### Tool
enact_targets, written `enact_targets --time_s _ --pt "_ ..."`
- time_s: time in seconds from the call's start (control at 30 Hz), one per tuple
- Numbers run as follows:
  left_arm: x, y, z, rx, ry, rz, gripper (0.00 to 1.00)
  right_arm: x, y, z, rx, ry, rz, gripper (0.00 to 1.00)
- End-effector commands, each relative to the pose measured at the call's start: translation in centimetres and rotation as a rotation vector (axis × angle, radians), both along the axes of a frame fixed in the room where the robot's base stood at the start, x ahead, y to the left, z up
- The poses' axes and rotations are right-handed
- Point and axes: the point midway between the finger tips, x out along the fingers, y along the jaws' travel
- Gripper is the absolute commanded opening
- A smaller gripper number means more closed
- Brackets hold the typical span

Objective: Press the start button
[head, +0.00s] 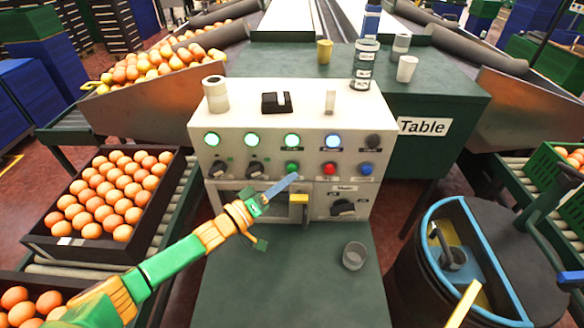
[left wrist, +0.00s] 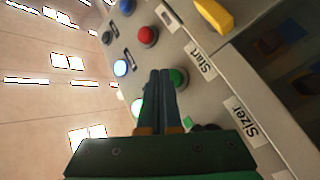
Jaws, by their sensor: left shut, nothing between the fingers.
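The start button is the green button (head: 292,168) on the front of the pale control box (head: 225,150). It also shows in the left wrist view (left wrist: 179,77), beside a "Start" label (left wrist: 202,66). My left gripper (head: 293,177) is shut and empty, its blue fingers pointing up at the panel with their tips just below the green button. In the left wrist view the closed fingertips (left wrist: 160,73) are right beside the green button, partly covering its edge. I cannot tell whether they touch it. My right gripper is not in view.
A red button (head: 330,168) and blue button (head: 365,169) sit right of the green one. Black knobs (head: 254,169) are left, and a yellow handle (head: 298,198) is below. A grey cup (head: 354,255) stands on the green surface (head: 290,290).

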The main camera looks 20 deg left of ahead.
Motion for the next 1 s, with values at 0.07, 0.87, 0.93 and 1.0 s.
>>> enact_targets --time_s 0.07,0.87,0.93,1.0 --pt "-0.4 -0.1 0.2 0.000 0.002 0.000 0.00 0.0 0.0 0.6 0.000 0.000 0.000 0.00" --pt "-4.6 -1.3 0.3 0.000 0.001 -0.001 0.00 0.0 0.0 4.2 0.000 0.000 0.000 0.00" --pt "-5.1 -1.5 0.3 0.000 0.001 -0.001 0.00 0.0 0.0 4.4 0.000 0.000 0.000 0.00" --pt "-5.3 -1.5 0.2 0.001 0.000 0.000 0.00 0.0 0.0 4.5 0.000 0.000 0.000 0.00"
